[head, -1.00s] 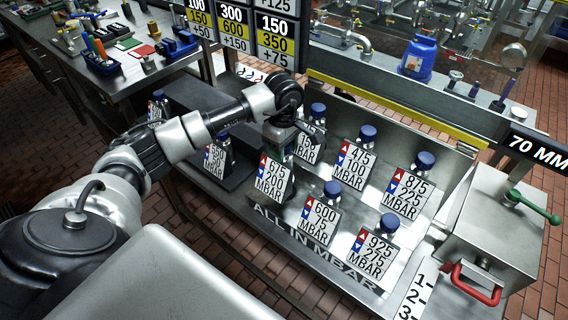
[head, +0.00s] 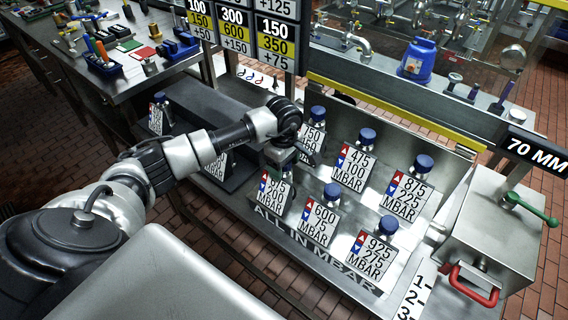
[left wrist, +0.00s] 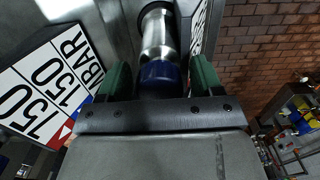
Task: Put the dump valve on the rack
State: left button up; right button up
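Several blue-capped metal valves with number cards stand on the metal rack (head: 325,258) marked "ALL IN MBAR"; none is named as the dump valve. My left gripper (head: 283,157) is at the rack's left end, over the valve with the 675 card (head: 274,190), whose cap the gripper hides. In the left wrist view, the green fingers (left wrist: 160,82) stand on either side of a blue cap (left wrist: 160,73) on a metal body, with gaps showing on both sides. My right gripper is not in view.
A dark stand (head: 222,95) left of the rack bears more carded valves (head: 160,117). A yellow-edged rail (head: 395,108) runs behind the rack. A metal box with a green lever (head: 530,208) and red handle (head: 473,287) stands at the right.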

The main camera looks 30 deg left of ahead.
pick_arm(q)
jog(key=shift+r, duration=0.45)
notch_tip(320, 180, up, 11)
jog(key=b, duration=0.2)
jog(key=shift+f+b, duration=0.15)
jog(key=shift+b, duration=0.25)
jog(key=shift+r, duration=0.4)
